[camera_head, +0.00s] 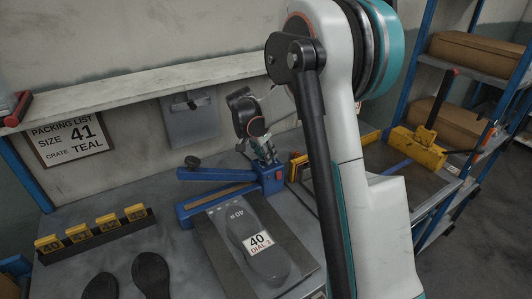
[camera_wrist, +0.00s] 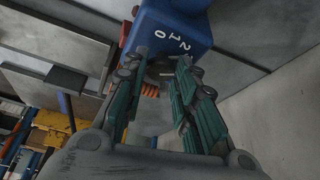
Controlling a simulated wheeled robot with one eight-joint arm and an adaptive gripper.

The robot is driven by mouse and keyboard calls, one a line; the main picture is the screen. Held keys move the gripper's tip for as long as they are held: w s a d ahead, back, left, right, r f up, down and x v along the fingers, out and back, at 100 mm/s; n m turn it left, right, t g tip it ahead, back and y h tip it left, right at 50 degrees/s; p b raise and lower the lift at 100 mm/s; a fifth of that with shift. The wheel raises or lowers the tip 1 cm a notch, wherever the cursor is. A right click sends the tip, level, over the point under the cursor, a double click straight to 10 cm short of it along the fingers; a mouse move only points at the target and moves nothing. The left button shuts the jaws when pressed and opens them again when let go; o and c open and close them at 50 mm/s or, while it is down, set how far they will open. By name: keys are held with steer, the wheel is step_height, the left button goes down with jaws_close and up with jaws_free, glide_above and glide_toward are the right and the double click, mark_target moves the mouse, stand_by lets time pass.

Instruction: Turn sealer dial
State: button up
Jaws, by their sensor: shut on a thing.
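The sealer is a blue frame with a blue box (camera_head: 271,180) at its right end, on the table in the head view. In the wrist view, the blue box (camera_wrist: 172,25) carries white marks 0, 1 and 2. A dark dial (camera_wrist: 160,70) sits below these marks, mostly hidden by the fingers. My gripper (camera_wrist: 158,76) has its teal fingers on either side of the dial and is shut on it. In the head view my gripper (camera_head: 262,152) is small, at the box's far side. I cannot tell the dial's setting. A grey sole mould (camera_head: 270,270) labelled "40 DIAL 3" lies in front.
A packing list sign (camera_head: 68,137) reads size 41, crate teal. A rack (camera_head: 100,236) with several yellow tags and dark soles (camera_head: 151,275) are at the left. A yellow clamp device (camera_head: 418,149) and blue-framed shelving (camera_head: 482,55) stand at the right. My arm hides the table's middle right.

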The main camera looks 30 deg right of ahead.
steer(key=shift+m, duration=0.3)
steer(key=o, duration=1.1)
steer(key=shift+a, duration=0.1)
steer(key=v, duration=1.2)
steer(key=shift+w, duration=0.1)
